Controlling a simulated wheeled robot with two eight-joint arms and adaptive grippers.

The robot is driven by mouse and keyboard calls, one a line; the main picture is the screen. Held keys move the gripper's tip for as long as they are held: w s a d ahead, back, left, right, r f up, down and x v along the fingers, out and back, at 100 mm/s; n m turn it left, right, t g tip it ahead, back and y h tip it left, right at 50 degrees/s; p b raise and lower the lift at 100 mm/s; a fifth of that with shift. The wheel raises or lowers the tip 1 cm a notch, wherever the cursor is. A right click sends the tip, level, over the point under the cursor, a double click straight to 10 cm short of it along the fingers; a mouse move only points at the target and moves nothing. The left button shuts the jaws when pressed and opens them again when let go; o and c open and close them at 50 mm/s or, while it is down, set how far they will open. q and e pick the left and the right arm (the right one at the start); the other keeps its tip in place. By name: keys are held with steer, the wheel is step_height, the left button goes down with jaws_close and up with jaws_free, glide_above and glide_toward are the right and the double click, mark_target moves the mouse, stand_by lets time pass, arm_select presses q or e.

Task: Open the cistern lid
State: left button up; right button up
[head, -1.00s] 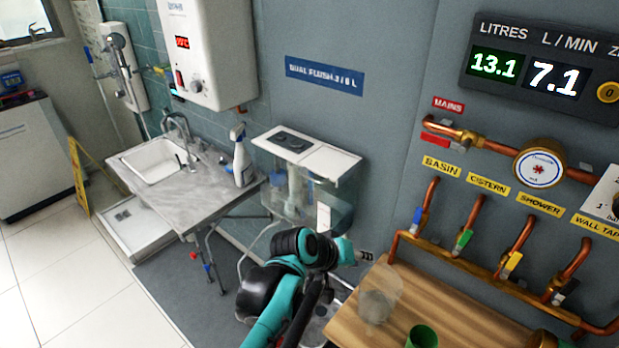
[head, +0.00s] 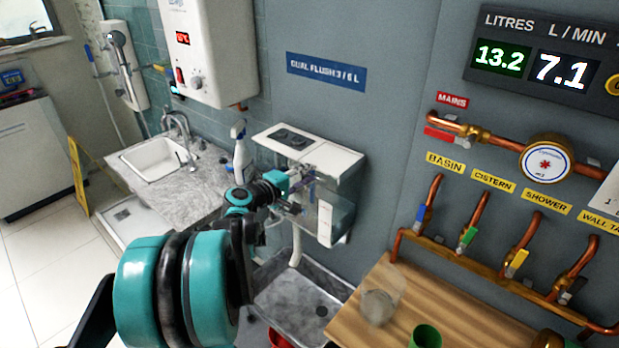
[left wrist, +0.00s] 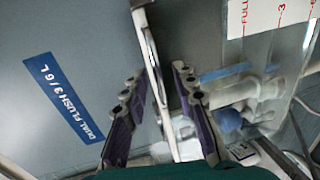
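The white cistern lid (head: 338,160), with a dark flush-button plate, lies flat on the clear-walled cistern (head: 337,207) against the grey wall. In the left wrist view the lid (left wrist: 148,50) shows nearly edge-on as a pale strip, with the cistern (left wrist: 265,75) to its right. My left gripper (head: 303,190) is at the front of the cistern, close under the lid's edge. In the left wrist view its two purple-padded fingers (left wrist: 158,76) are apart, one on each side of the strip. I cannot tell whether either touches it. My right gripper is not in view.
A spray bottle (head: 240,155) stands on the sink counter (head: 195,190) left of the cistern. A metal tray (head: 300,300) lies below it. A wooden bench (head: 400,285) with a clear cup (head: 378,306) and green cup (head: 425,337) is at right, below copper pipes.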

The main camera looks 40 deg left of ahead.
arm_select(q)
steer(key=shift+w+f, duration=0.1)
steer(key=shift+w, duration=0.55)
jaws_close()
